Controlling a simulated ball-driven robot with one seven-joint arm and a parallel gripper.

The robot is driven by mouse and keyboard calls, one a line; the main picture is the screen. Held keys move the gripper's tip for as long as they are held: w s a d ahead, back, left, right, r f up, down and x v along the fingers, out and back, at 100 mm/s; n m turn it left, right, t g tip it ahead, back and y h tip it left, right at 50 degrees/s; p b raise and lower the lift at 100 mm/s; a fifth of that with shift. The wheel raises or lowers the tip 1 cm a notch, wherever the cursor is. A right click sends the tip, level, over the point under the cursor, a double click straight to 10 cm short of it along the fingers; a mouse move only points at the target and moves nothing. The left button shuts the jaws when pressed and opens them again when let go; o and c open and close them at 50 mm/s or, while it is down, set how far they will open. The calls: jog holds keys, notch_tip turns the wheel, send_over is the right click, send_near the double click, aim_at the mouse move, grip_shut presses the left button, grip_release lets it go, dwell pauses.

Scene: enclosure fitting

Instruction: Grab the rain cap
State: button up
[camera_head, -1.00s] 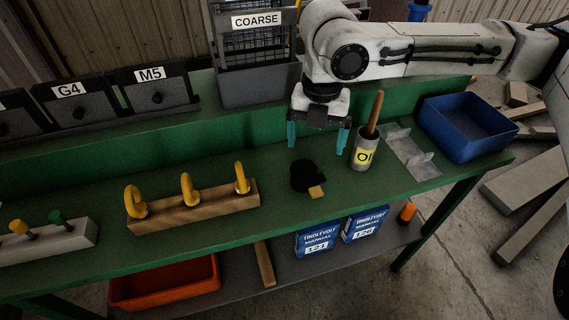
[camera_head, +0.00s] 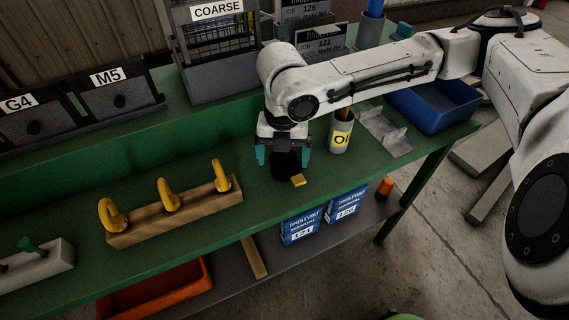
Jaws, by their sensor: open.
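The rain cap appears to be the small black cylinder (camera_head: 285,167) on the green bench; a small yellow piece (camera_head: 298,181) lies at its front right. My gripper (camera_head: 284,160) points down with its teal fingers open, one on each side of the black cylinder as seen from here. The fingers hide part of the view, and I cannot tell whether they touch the cylinder. The cylinder stands upright on the bench top.
A wooden block with yellow hooks (camera_head: 175,213) lies to the left. A blue bin (camera_head: 436,106) and a clear bracket plate (camera_head: 388,131) are at the right.

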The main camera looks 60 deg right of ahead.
jog(key=shift+f, duration=0.85)
jog(key=c, duration=1.2)
